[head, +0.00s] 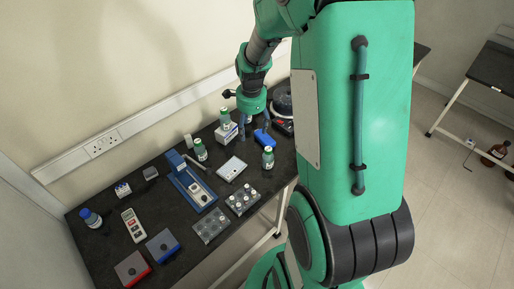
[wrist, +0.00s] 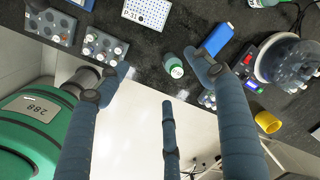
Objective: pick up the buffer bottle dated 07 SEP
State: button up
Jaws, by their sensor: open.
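Several small green-labelled bottles stand on the dark bench. One (head: 268,157) is near the front edge, one (head: 201,150) is farther back by the blue instrument, and one (head: 225,118) is at the white box. Their dates are too small to read, so I cannot tell which says 07 SEP. My gripper (head: 254,123) is open and empty above the bench's right part, behind the front-edge bottle. In the wrist view, my gripper (wrist: 160,75) has its blue-grey fingers spread. A bottle (wrist: 174,66) seen from above shows between the fingertips, below and apart from them.
A blue block (head: 264,139) lies beside the front-edge bottle, under the gripper. A white plate (head: 231,168) and a vial rack (head: 243,200) are to the left. A round-lidded device (wrist: 290,65) and a yellow ring (wrist: 268,121) are at the right.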

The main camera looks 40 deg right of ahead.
aim_at(268, 148)
jog(key=d+f+m, duration=0.2)
jog(key=f, duration=0.1)
jog(key=s+d+f+m, duration=0.1)
jog(key=d+f, duration=0.2)
jog(key=f, duration=0.1)
jog(key=d+f+m+g, duration=0.1)
jog(key=d+f+m, duration=0.1)
jog(key=d+f, duration=0.1)
jog(key=shift+s+d+f+m+y, duration=0.1)
jog(key=shift+s+f+m+y, duration=0.2)
jog(key=shift+s+f, duration=0.1)
notch_tip(268, 148, down, 8)
jog(key=shift+f+b, duration=0.25)
jog(key=shift+b, duration=0.05)
jog(key=shift+f, duration=0.15)
jog(key=shift+s+f+b, duration=0.15)
jog(key=shift+f+b, duration=0.3)
jog(key=shift+f, duration=2.05)
